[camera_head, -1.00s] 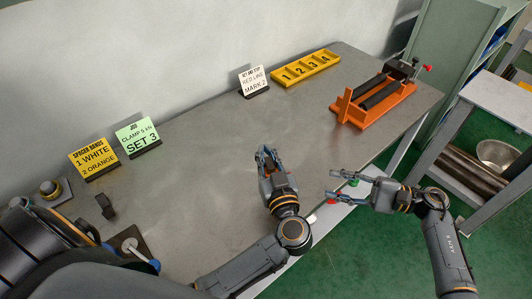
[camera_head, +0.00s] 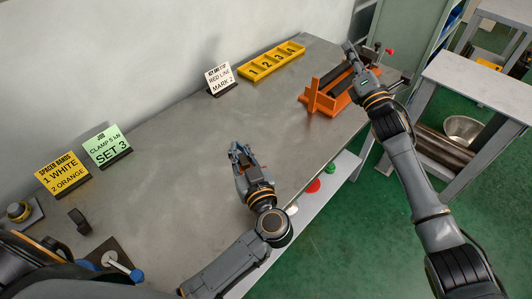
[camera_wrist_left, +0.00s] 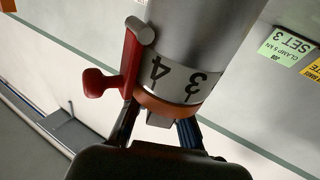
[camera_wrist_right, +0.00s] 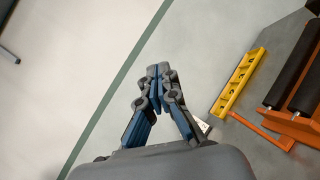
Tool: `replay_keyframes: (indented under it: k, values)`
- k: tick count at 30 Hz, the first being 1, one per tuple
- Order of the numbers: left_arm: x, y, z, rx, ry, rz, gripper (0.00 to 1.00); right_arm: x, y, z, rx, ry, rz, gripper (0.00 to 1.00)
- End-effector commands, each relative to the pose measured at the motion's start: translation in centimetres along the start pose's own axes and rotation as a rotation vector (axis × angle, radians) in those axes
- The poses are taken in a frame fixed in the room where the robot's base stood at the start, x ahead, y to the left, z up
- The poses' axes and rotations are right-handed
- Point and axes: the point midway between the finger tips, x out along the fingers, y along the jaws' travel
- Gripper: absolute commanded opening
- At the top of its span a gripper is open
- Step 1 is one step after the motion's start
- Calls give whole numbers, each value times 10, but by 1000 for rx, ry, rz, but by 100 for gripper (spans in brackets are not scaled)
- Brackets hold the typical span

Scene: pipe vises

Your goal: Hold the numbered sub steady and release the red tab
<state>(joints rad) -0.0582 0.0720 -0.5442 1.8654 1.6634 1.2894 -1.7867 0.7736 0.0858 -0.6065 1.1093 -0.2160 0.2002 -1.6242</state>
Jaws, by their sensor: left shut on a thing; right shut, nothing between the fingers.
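The numbered sub (camera_wrist_left: 195,50) fills the upper middle of the left wrist view as a grey cylinder. It has a white band (camera_wrist_left: 178,82) marked 4 and 3 and an orange ring below. The red tab (camera_wrist_left: 128,75) stands along its left side, with a red knob (camera_wrist_left: 98,82) sticking out. My left gripper (camera_wrist_left: 160,125) is shut at the orange ring; it also shows over the bench in the head view (camera_head: 240,150), where I cannot make out the sub. My right gripper (camera_wrist_right: 160,75) is shut and empty; the head view has it in front of the orange vise (camera_head: 328,98).
A yellow numbered tray (camera_head: 272,62) and a white sign (camera_head: 219,79) stand at the bench's back. Green (camera_head: 107,147) and yellow (camera_head: 63,174) signs stand at left. The middle of the bench (camera_head: 190,150) is clear. A side table (camera_head: 485,85) is at right.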

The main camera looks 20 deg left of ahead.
Motion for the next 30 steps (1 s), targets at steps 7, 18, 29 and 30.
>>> replay_keyframes:
  k: [7,18,29,30]
  values:
    - [0,0,1,0,-1,1,0,22,-28,-12,674,-3,-372,0]
    - [0,0,1,0,-2,1,0,-19,6,-116,1501,115,-1088,0]
    - [0,0,1,1,-2,1,0,-121,105,-168,1694,219,-1900,0]
    - [0,0,1,1,-2,1,0,-130,112,-169,1682,222,-1960,0]
